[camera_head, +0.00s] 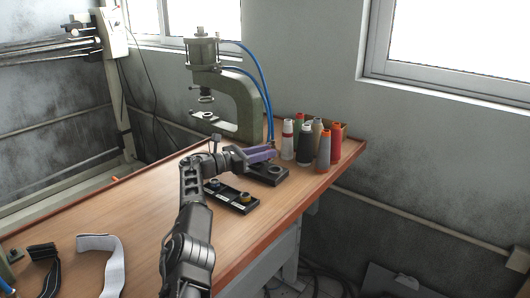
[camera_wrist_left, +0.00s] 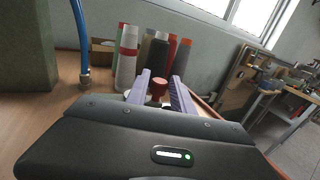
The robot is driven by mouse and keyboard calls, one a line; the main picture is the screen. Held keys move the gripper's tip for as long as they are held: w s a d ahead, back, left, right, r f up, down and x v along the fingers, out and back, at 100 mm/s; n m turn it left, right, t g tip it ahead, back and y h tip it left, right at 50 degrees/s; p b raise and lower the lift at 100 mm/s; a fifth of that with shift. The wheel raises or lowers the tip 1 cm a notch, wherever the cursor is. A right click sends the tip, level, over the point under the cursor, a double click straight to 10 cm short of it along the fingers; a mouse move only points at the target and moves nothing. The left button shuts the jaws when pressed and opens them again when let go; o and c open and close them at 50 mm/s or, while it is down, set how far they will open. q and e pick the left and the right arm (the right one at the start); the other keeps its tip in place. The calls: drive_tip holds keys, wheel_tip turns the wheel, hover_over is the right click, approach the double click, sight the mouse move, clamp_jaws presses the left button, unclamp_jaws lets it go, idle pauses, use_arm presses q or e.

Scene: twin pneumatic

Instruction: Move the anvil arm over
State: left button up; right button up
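The green C-shaped pneumatic press (camera_head: 243,100) stands at the back of the wooden table, with a cylinder on top and blue hoses. A small ring-like plate (camera_head: 205,115) sticks out low on its left side; I take this to be the anvil arm, though it is small. My left gripper (camera_head: 272,152), with purple fingers, is right of the press base and in front of the thread cones. In the left wrist view its fingers (camera_wrist_left: 160,92) are apart, with a red-topped thing visible between them, apparently behind. The press's green side (camera_wrist_left: 25,45) shows at the left there. My right gripper is not in view.
Several thread cones (camera_head: 305,145) stand at the table's right back, near a small box. A black holder with a ring (camera_head: 270,174) and a black tray with small parts (camera_head: 229,198) lie near my left gripper. Straps (camera_head: 100,243) lie at front left; the middle-left tabletop (camera_head: 130,205) is clear.

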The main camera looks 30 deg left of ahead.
use_arm(q)
drive_tip(key=shift+r, duration=0.1)
drive_tip(key=shift+r, duration=0.3)
wheel_tip(320, 180, up, 9)
drive_tip(key=p, duration=0.8)
drive_tip(key=shift+r+p, duration=0.1)
drive_tip(key=shift+p, duration=0.2)
drive_tip(key=shift+c, duration=0.4)
